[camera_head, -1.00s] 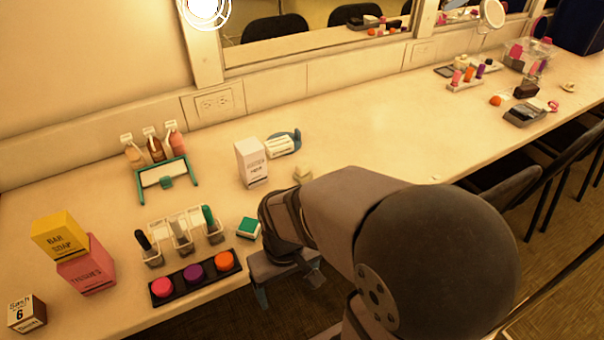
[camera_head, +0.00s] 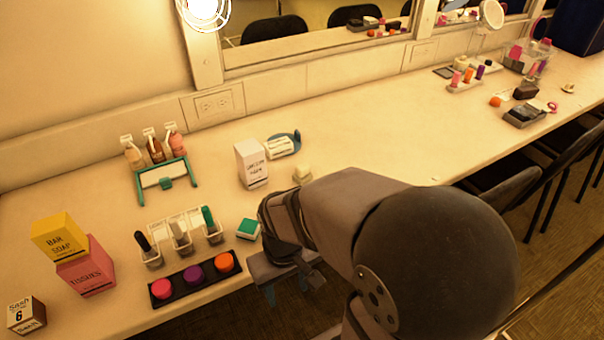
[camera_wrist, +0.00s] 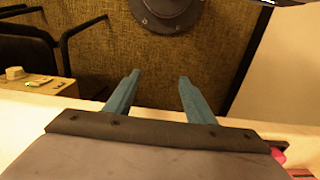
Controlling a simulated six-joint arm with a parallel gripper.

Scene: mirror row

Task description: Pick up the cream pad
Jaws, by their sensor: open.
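A small cream block (camera_head: 303,173), which looks like the cream pad, sits on the counter right of a white box, just behind my arm. Its lower part is close to my arm's outline in the head view. My gripper (camera_head: 285,288) hangs at the counter's front edge, in front of and below the pad in the picture, clearly apart from it. In the wrist view my gripper (camera_wrist: 159,76) has its two blue fingers spread with nothing between them, over the floor. A small cream object shows at that view's left edge; I cannot tell whether it is the pad.
A white box (camera_head: 252,163) stands left of the pad, with a blue-based dispenser (camera_head: 283,145) behind. A green-topped block (camera_head: 248,229) lies near my gripper. A black tray (camera_head: 181,291) with coloured discs lies at the front edge.

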